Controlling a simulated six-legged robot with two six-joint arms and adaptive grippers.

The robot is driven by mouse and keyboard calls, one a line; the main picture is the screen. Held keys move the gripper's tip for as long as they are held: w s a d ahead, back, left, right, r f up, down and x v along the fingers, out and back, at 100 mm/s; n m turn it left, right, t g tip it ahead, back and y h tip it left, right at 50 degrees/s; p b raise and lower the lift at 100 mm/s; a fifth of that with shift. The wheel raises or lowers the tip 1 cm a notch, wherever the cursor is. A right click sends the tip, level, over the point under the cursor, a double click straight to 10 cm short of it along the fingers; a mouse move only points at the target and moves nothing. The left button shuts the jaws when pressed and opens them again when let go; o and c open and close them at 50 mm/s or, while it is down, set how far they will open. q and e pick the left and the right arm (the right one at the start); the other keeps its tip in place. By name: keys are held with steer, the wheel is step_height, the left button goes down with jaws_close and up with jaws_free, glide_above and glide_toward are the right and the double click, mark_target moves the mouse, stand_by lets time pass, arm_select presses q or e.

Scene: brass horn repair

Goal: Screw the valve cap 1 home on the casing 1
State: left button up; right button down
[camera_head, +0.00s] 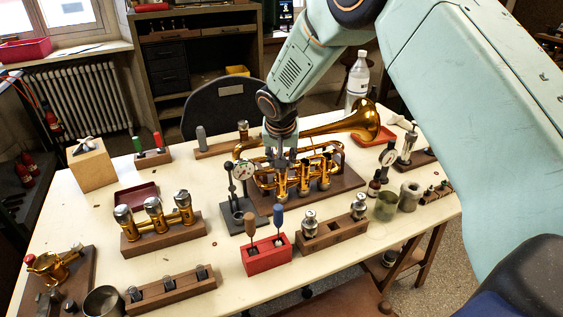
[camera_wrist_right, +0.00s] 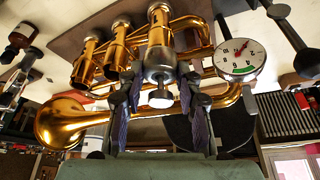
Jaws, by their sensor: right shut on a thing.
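The brass horn (camera_head: 345,128) lies on a wooden cradle (camera_head: 345,183) in the middle of the bench, its valve casings upright. My right gripper (camera_head: 282,150) is over the casing at the left end of the row, casing 1. In the right wrist view my right gripper (camera_wrist_right: 160,78) is shut on the silver valve cap 1 (camera_wrist_right: 159,60), one finger on each side. The cap is in line with brass casing 1 (camera_wrist_right: 159,32) and seems to meet its end; the thread is hidden. A silver button (camera_wrist_right: 161,98) shows between the fingers. My left gripper is not in view.
A dial gauge on a stand (camera_head: 243,170) is close to the left of my right gripper; its dial also shows in the wrist view (camera_wrist_right: 240,60). A red tool block (camera_head: 266,257) and a wooden valve block (camera_head: 332,234) stand in front. Other casings (camera_wrist_right: 118,55) are close by.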

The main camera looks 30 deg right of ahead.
steer(key=shift+m+b, duration=0.6)
steer(key=shift+b, duration=0.05)
steer(key=shift+h, duration=0.3)
steer(key=shift+w+a+m+g+b, duration=0.1)
steer(key=shift+m+g+b, duration=0.2)
steer(key=shift+m+b, duration=0.3)
steer(key=c, duration=0.8)
jaws_free()
steer(key=shift+r, duration=0.1)
steer(key=v, duration=1.2)
